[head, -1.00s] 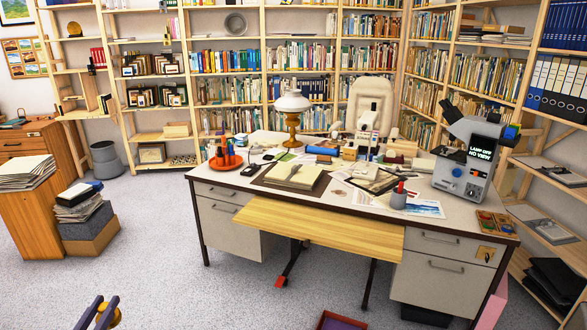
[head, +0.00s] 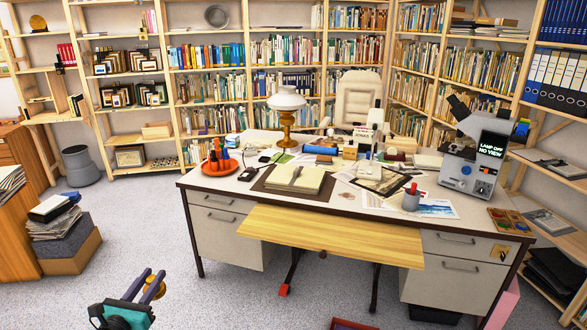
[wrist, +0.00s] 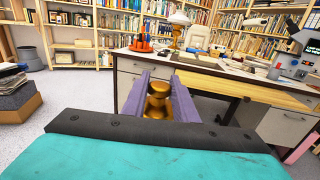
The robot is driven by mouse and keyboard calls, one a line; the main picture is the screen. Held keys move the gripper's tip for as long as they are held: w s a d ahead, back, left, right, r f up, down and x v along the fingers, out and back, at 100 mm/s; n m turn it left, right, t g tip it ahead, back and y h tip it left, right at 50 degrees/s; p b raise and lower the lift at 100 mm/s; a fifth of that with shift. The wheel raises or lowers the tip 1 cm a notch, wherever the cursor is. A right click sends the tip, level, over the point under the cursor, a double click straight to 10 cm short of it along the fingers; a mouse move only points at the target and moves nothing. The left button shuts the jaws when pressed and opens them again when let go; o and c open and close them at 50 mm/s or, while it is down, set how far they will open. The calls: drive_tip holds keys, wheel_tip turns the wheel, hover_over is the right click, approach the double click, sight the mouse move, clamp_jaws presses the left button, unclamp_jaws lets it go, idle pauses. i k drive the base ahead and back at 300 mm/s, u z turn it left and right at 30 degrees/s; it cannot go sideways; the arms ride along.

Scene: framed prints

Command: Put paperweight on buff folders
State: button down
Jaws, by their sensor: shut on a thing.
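My gripper (head: 148,283) is at the lower left of the head view, over the floor in front of the desk. Its two purple fingers are shut on a brass, knob-shaped paperweight (wrist: 157,100), which also shows in the head view (head: 154,292). The paperweight is held clear of any surface. A flat buff stack (head: 156,129) lies on a low shelf at the back left. Pale cream sheets (head: 310,181) lie on a dark mat on the desk, with a thin dark object on them. I cannot tell which of these is the buff folders.
The desk (head: 345,220) has a wooden pull-out leaf (head: 330,236) at its front. A bin (head: 79,166) and boxes (head: 70,250) are at left. Floor between is clear.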

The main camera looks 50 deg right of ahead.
sight(313, 177)
drive_tip(key=z, duration=0.45)
drive_tip(key=i, duration=1.9)
drive_tip(key=u, duration=0.3)
